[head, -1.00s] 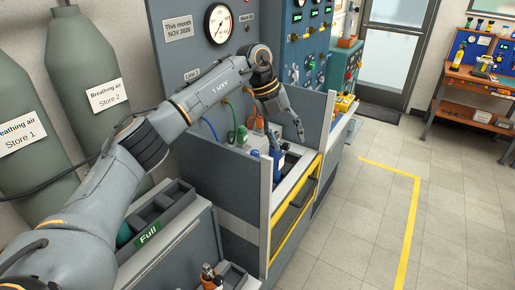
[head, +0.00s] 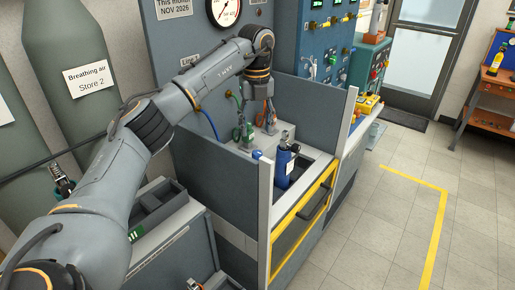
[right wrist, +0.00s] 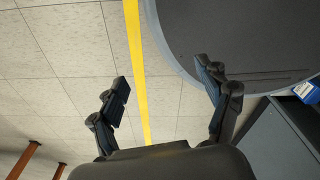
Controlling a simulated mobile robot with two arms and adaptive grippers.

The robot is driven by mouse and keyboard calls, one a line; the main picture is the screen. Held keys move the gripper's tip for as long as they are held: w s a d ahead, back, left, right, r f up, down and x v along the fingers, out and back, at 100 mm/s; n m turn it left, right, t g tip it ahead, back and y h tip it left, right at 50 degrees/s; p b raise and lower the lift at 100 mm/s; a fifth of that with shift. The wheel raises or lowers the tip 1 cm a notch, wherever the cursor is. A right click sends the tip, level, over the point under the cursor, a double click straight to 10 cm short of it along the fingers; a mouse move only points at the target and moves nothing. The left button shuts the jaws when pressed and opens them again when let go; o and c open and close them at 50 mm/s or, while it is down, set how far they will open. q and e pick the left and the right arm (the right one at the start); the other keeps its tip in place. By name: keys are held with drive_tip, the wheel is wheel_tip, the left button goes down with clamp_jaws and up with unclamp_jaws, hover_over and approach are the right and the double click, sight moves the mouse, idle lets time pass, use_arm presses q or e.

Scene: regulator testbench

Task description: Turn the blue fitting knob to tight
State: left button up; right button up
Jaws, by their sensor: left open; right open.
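A small blue round knob (head: 257,154) shows at the left side of the test bay, by the near post. A blue cylinder (head: 284,170) with a white label and a dark valve on top stands upright in the bay, right of the knob. My left gripper (head: 268,124) points down inside the bay, behind the knob and the cylinder. It is open and appears empty; its fingertips are small and partly hard to make out. My right gripper (right wrist: 168,98) is open and empty above the floor in the right wrist view.
Grey side panels (head: 322,112) and a yellow-edged front door (head: 305,212) enclose the bay. Green connectors (head: 243,133) and a blue hose (head: 208,121) hang at the back panel. A pressure gauge (head: 224,9) is above. The tiled floor (head: 370,235) at right is clear.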

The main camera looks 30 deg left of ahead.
sight(257, 152)
use_arm(q)
wheel_tip(257, 152, down, 7)
drive_tip(key=shift+w+r+p, duration=0.15)
drive_tip(key=shift+p, duration=0.35)
drive_tip(key=shift+f, duration=0.75)
drive_tip(key=shift+c, duration=0.2)
clamp_jaws()
use_arm(e)
drive_tip(key=shift+w+r, duration=0.65)
drive_tip(key=shift+r, duration=0.05)
